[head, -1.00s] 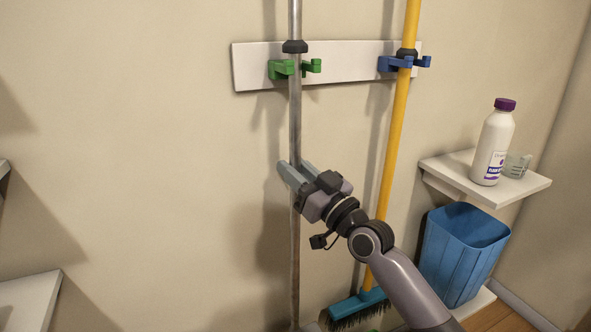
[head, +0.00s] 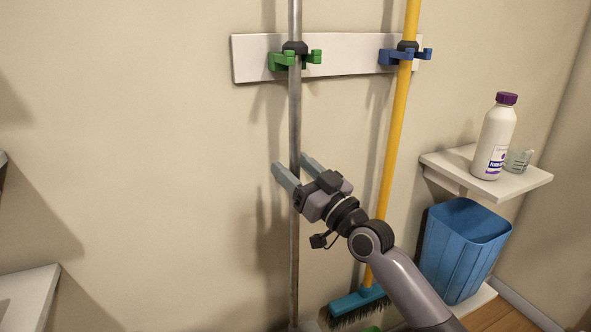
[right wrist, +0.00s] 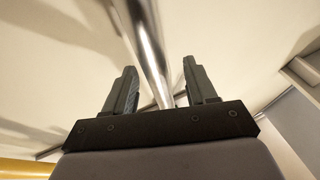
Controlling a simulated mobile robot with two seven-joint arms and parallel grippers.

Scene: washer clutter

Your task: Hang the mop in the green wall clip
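The mop's grey metal pole (head: 294,120) stands about upright in the head view. It passes between the arms of the green wall clip (head: 281,62), and its black collar (head: 294,47) sits at the top of the clip, seemingly against it. The mop's lower end is cut off by the frame. My right gripper (head: 291,166) is open, with fingers spread on either side of the pole below the clip. In the right wrist view the shiny pole (right wrist: 150,50) runs between the parted fingers (right wrist: 157,80), with gaps visible beside it. My left gripper is not in view.
A yellow-handled broom (head: 398,120) hangs in the blue clip (head: 397,56) to the right on the same white rail (head: 345,57). Further right are a shelf (head: 455,166) with a white bottle (head: 494,140) and measuring cup, and a blue bin (head: 462,250). Wall left of the pole is clear.

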